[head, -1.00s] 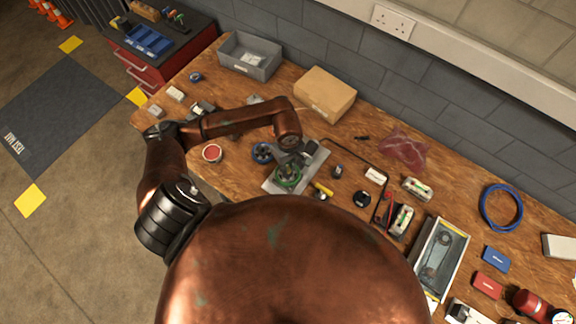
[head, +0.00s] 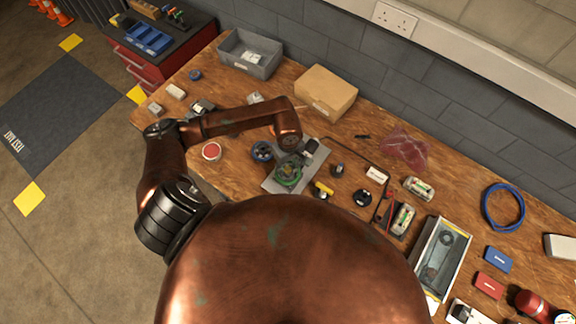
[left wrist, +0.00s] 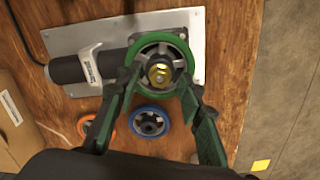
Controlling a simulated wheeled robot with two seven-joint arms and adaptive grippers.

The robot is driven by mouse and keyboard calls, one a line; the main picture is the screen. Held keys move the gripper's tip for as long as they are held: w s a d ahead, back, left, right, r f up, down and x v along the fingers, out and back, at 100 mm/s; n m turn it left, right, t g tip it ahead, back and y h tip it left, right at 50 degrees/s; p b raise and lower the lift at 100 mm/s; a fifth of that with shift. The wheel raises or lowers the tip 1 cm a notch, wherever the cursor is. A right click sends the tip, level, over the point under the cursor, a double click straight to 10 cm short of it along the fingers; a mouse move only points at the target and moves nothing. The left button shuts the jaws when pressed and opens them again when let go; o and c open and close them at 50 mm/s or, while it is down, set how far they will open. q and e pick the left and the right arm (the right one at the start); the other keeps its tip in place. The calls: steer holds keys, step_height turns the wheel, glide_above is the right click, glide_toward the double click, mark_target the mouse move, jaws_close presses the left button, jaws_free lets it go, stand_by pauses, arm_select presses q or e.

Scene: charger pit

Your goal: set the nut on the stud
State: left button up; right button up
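A green wheel (left wrist: 163,48) with a spoked dark hub sits over a grey metal plate (left wrist: 205,18); in the head view the wheel (head: 287,174) is partly covered by my left gripper (head: 292,163). A brass-yellow nut (left wrist: 159,74) shows at the hub's centre, around the end of the stud (left wrist: 159,82). I cannot tell how far down it sits. In the left wrist view, my left gripper (left wrist: 158,83) has its green-padded fingers spread to either side of the nut, with gaps between them and it. My right gripper is out of view.
A black motor cylinder (left wrist: 78,67) with a white clamp (left wrist: 94,62) lies beside the wheel. A blue wheel (left wrist: 149,120) and an orange-rimmed wheel (left wrist: 88,124) lie near the fingers. A cardboard box (head: 326,91) and grey bin (head: 249,53) stand behind.

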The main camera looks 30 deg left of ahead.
arm_select(q)
steer(key=shift+r, duration=0.15)
step_height(320, 180, up, 12)
stand_by(0.4)
steer(key=shift+d+f, duration=0.1)
steer(key=shift+f, duration=0.1)
stand_by(0.3)
